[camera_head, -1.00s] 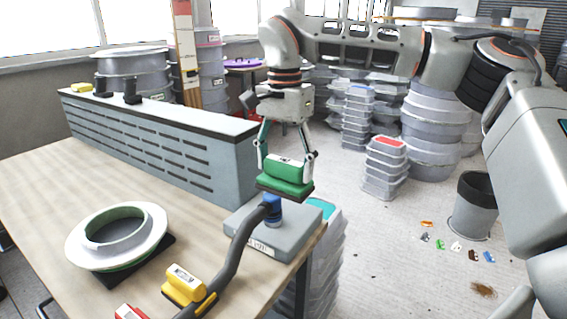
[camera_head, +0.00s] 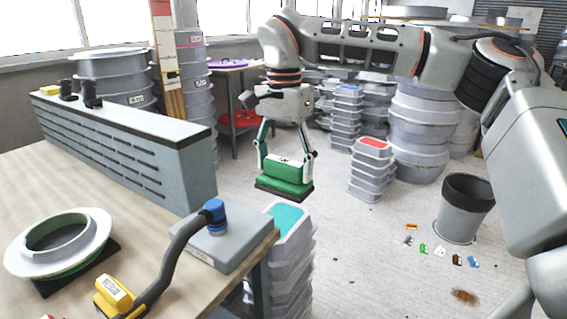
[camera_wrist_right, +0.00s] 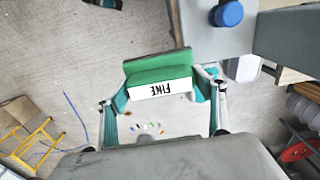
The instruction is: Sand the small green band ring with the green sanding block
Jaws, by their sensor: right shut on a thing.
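The ring (camera_head: 58,243), a pale flanged ring with a green band, lies at the left of the wooden table on a dark mat (camera_head: 104,255). My right gripper (camera_head: 286,170) is shut on the green sanding block (camera_head: 286,180), which has a dark underside. The block hangs beyond the table's right edge, well apart from the ring. In the right wrist view the block (camera_wrist_right: 158,72) sits between the fingers, with its "FINE" label showing. My left gripper is not in view.
A yellow block (camera_head: 117,296) lies at the table's front. A grey box (camera_head: 220,240) with a blue-ended hose (camera_head: 180,245) stands at the table's right corner. A slotted grey unit (camera_head: 130,150) runs along the back. Stacked tubs (camera_head: 290,250) and a bin (camera_head: 464,208) stand on the floor.

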